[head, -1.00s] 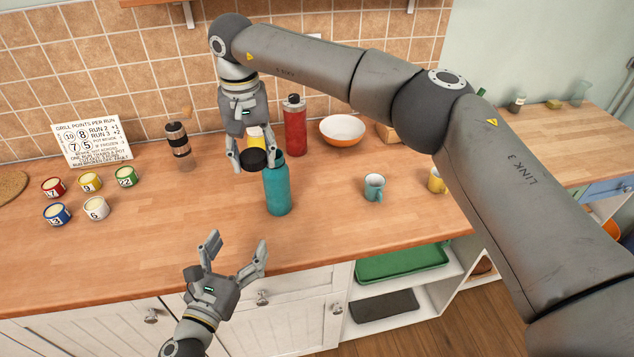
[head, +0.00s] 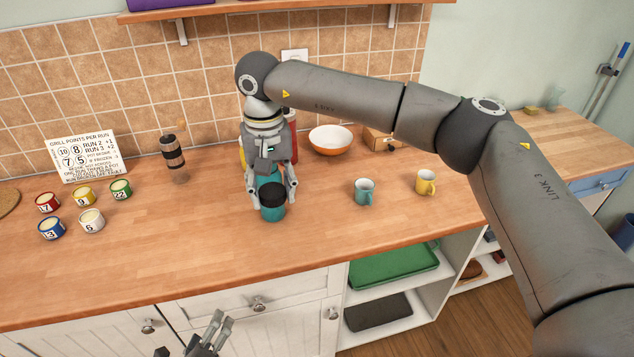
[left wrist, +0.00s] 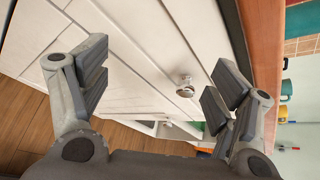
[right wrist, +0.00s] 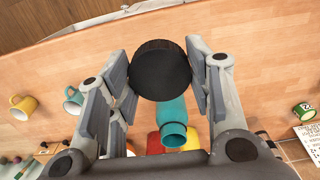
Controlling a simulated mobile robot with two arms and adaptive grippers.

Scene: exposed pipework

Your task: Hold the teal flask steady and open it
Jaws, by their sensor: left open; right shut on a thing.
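The teal flask (head: 272,214) stands upright on the wooden counter, partly hidden behind my right gripper in the head view. Its bare neck shows in the right wrist view (right wrist: 173,134), apart from the lid. My right gripper (head: 272,192) is shut on the black lid (right wrist: 160,70). It holds the lid off the neck, in front of the flask in the head view. My left gripper (head: 222,326) is open and empty at the bottom of the head view. Its fingers (left wrist: 158,75) face the white cupboard fronts in the left wrist view, away from the flask.
A teal mug (head: 363,191) and a yellow mug (head: 426,183) stand right of the flask. A bowl (head: 331,139) and a mostly hidden red bottle (head: 292,122) are behind. Several numbered tins (head: 92,220) and a grinder (head: 173,152) are left. The front counter is clear.

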